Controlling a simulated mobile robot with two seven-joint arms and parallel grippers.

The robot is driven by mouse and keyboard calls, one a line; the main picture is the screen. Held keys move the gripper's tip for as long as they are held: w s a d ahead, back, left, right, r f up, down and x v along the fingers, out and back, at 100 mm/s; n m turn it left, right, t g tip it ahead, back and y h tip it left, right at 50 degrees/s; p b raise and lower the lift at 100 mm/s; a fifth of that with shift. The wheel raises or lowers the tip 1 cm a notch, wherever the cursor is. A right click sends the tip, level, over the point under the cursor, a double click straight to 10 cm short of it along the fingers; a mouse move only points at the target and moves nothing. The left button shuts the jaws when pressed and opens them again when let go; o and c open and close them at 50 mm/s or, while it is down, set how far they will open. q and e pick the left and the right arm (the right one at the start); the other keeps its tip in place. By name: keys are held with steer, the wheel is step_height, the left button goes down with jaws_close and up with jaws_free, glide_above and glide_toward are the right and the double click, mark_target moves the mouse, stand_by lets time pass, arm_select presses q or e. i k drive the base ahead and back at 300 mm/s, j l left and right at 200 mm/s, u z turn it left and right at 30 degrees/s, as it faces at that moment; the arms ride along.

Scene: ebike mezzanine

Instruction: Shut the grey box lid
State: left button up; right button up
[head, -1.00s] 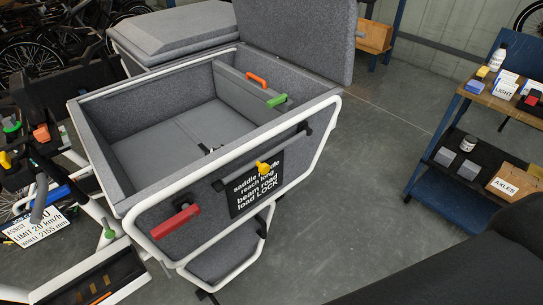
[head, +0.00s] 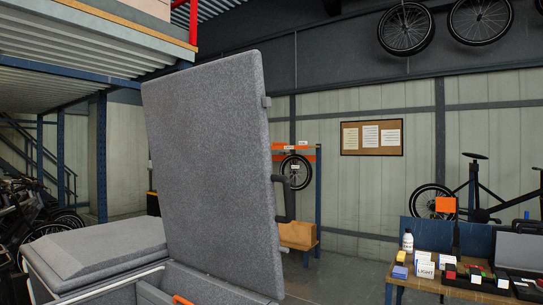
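The grey box lid (head: 215,170) stands upright, open, in the middle of the head view. A second grey cover (head: 92,252), lying flat, is left of the raised lid. Neither of my grippers is in view.
A workbench (head: 440,285) with a white bottle (head: 408,241) and a LIGHT card (head: 425,269) stands at the right. A wheel stand (head: 296,172) and a wooden box (head: 298,235) are behind the lid. Bikes (head: 45,215) crowd the left. A mezzanine is overhead at left.

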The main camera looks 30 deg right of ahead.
mark_target(207, 127)
steer(key=l+u, duration=0.1)
steer(key=u, duration=0.3)
steer(key=i+l+u, duration=0.1)
steer(key=l+u, duration=0.15)
steer(key=l, duration=0.2)
steer(key=l+u, duration=0.25)
steer(key=l, duration=0.2)
steer(key=l+u, duration=0.2)
steer(key=l, duration=1.85)
steer(key=l+u, duration=0.1)
steer(key=l, duration=1.05)
steer(key=k, duration=0.05)
